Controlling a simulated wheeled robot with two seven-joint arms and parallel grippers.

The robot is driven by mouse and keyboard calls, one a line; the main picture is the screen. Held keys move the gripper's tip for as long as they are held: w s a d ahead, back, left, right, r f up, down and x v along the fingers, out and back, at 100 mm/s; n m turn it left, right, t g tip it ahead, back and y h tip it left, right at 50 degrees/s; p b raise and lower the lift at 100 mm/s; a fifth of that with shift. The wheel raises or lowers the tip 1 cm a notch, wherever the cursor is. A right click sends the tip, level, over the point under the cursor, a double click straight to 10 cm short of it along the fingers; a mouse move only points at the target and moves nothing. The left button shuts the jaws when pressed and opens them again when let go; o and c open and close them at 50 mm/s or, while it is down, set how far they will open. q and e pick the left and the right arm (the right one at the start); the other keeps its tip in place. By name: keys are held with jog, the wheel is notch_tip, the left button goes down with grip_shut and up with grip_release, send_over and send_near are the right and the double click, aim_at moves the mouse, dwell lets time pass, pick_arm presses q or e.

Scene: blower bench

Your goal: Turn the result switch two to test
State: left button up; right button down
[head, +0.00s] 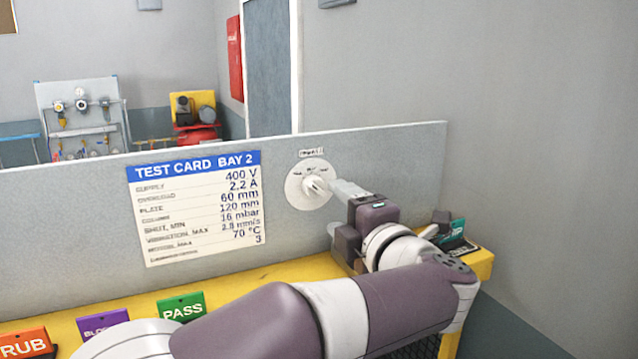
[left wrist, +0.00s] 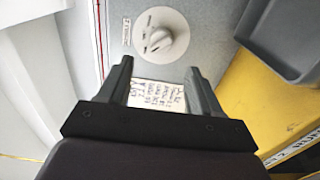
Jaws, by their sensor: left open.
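The result switch is a white round dial (head: 302,194) with a raised white knob, on the grey upright panel (head: 75,220) below a small label. Its dial also shows in the left wrist view (left wrist: 148,22), with the knob (left wrist: 158,40) beyond my fingertips. The small markings are too blurred to read, so I cannot tell the knob's setting. My left gripper (head: 332,187) is just right of the knob in the head view, fingers pointing at it. In the left wrist view the gripper (left wrist: 160,70) is open, its fingers apart with nothing between them. My right gripper is not in view.
A test card (head: 195,210) hangs left of the switch. Green PASS (head: 182,308), purple (head: 103,322) and orange (head: 25,342) signs stand along the yellow bench edge (head: 485,262). A teal-fronted item (head: 452,233) is at the bench's right end. A grey tray (left wrist: 290,35) shows in the left wrist view.

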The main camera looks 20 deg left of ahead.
aim_at(319, 191)
pick_arm(q)
jog(key=p+x, duration=0.2)
jog(key=x, duration=0.5)
jog(key=shift+w+a+p, duration=0.1)
jog(key=shift+w+p, duration=0.25)
jog(key=shift+w, duration=0.1)
jog(key=shift+w+a, duration=0.2)
jog(key=shift+a, duration=0.2)
jog(key=shift+f, duration=0.1)
jog(key=c, duration=1)
